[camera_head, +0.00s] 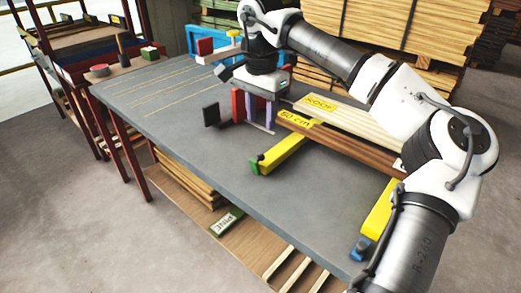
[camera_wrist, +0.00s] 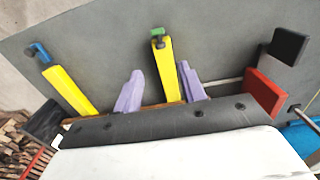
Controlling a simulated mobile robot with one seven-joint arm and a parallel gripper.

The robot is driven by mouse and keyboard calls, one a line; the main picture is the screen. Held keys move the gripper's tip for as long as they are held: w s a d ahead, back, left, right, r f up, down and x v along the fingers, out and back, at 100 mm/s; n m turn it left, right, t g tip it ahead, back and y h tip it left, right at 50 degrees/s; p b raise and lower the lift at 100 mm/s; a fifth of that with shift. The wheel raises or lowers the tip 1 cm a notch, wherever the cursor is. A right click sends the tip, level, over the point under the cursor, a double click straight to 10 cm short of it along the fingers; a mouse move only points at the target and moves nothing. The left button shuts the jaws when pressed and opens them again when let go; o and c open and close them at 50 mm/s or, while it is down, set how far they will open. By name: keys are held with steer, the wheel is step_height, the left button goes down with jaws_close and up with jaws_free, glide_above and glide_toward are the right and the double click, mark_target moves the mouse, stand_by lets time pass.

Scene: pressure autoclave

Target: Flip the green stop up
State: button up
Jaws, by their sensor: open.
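The green stop (camera_head: 256,159) is a small green piece on a dark pivot at the near-left end of a yellow bar (camera_head: 282,153) on the grey table. In the wrist view the green stop (camera_wrist: 157,32) lies across the bar's far end, beyond the fingers; its tilt is hard to tell. My gripper (camera_head: 260,120) is above the table, behind the yellow bar, with pale purple fingers pointing down. In the wrist view my gripper (camera_wrist: 159,72) is open and empty, its fingers apart on either side of the yellow bar (camera_wrist: 166,72). No finger visibly touches the green stop.
A second yellow bar (camera_head: 380,208) with a blue stop (camera_head: 361,247) lies at the table's right. A black plate (camera_head: 211,115) and red block (camera_head: 238,104) stand left of my gripper. The table's left (camera_head: 165,95) is mostly clear.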

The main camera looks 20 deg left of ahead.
mark_target(258, 163)
step_height(258, 163, down, 11)
steer(key=shift+r, duration=0.2)
